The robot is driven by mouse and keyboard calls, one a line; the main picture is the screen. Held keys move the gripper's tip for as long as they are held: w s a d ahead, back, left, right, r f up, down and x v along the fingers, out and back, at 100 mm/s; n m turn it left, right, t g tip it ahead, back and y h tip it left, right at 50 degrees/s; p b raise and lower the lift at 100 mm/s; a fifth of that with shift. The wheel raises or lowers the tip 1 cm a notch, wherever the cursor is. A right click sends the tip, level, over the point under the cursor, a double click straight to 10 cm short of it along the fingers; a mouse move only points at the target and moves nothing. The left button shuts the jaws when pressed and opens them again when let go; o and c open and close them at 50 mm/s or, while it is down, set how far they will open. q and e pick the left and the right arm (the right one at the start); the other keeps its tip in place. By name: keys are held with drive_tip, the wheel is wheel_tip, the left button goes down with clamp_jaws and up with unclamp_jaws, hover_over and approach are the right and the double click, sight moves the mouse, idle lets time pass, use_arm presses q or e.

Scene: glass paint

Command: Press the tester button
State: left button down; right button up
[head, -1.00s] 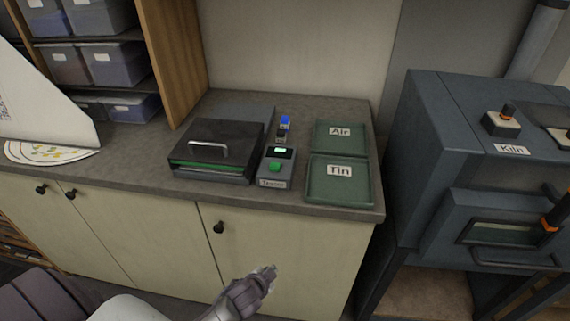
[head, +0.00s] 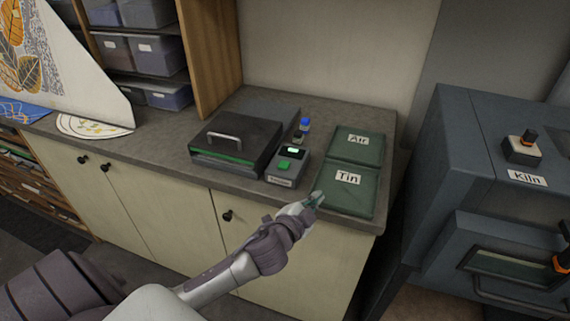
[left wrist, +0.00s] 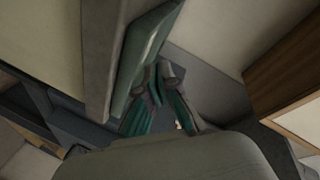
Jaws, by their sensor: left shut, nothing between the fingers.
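The tester (head: 288,166) is a small grey box on the counter with a lit display and a green button (head: 284,166) on its sloped face. My left gripper (head: 317,199) is shut and empty. In the head view it appears at the counter's front edge, to the lower right of the tester and overlapping the near left corner of the Tin tray. The left wrist view shows its fingers (left wrist: 160,97) together, beside the counter's edge. The button is in plain sight in the head view and apart from the gripper. My right gripper is not in view.
The green Tin tray (head: 364,203) and Air tray (head: 374,148) lie right of the tester. A dark lidded box with a handle (head: 225,138) stands to its left. A small blue-topped object (head: 305,124) is behind it. The kiln (head: 470,150) stands at the right.

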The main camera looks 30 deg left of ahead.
sight(282, 164)
use_arm(q)
drive_tip(key=w+d+r+m+g+h, duration=0.1)
drive_tip(key=w+d+r+m+h, duration=0.15)
drive_tip(key=r+m+h, duration=0.55)
drive_tip(key=w+d+r+m+g+h, duration=0.15)
drive_tip(key=w+r+m+h, duration=0.35)
drive_tip(key=m, duration=0.6)
drive_tip(key=s+a+m+g+y, duration=0.1)
drive_tip(key=a+m+g+y, duration=0.4)
drive_tip(key=a, duration=1.3)
drive_tip(key=g+y, duration=0.1)
drive_tip(key=y, duration=0.1)
drive_tip(key=shift+s+r+m+y, duration=0.25)
drive_tip(key=shift+s+m+y, duration=0.05)
drive_tip(key=shift+s+y, duration=0.1)
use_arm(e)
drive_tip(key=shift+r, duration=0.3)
use_arm(q)
drive_tip(key=shift+d+f, duration=0.1)
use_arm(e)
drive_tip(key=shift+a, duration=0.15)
